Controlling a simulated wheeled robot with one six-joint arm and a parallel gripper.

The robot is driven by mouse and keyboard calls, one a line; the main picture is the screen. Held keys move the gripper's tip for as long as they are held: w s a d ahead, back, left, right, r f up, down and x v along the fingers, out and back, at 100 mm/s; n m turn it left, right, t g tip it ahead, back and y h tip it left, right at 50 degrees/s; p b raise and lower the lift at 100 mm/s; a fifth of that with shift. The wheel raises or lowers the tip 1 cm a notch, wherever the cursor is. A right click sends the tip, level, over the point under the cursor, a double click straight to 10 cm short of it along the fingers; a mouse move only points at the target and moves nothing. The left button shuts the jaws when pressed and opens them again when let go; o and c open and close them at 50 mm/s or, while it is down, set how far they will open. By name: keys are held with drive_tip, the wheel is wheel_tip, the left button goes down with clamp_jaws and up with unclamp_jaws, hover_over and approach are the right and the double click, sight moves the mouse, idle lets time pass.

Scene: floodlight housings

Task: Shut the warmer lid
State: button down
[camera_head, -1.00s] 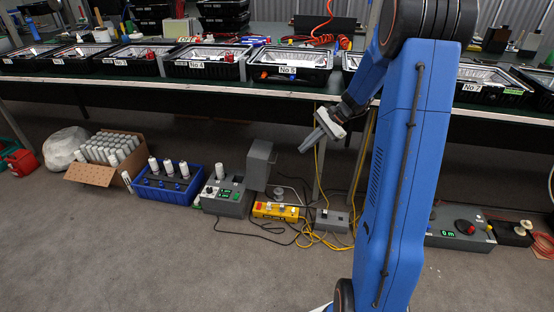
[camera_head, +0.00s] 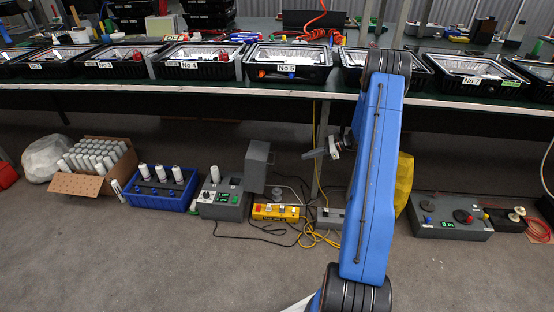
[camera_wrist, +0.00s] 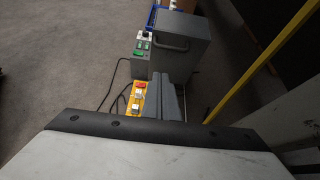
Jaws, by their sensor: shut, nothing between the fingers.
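The warmer (camera_head: 222,200) is a grey box on the floor with a green display and a white cylinder standing at its top left. Its grey lid (camera_head: 257,166) stands raised at the right side of the box. In the wrist view the lid (camera_wrist: 180,42) shows a bar handle, with the warmer's display panel (camera_wrist: 142,58) to its left. My gripper (camera_head: 307,155) is right of the lid, apart from it in the head view. In the wrist view my gripper (camera_wrist: 169,84) is shut and empty, its fingers pointing towards the lid and overlapping its lower edge.
A yellow switch box (camera_head: 275,211) and loose cables lie right of the warmer. A blue crate (camera_head: 160,190) with white cylinders stands to its left. The green bench (camera_head: 200,92) with floodlight housings runs above. The floor in front is clear.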

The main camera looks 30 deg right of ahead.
drive_tip(key=w+r+x, duration=0.1)
drive_tip(key=x, duration=1.2)
drive_tip(key=shift+w+a+r, duration=0.15)
drive_tip(key=shift+w+r, duration=0.1)
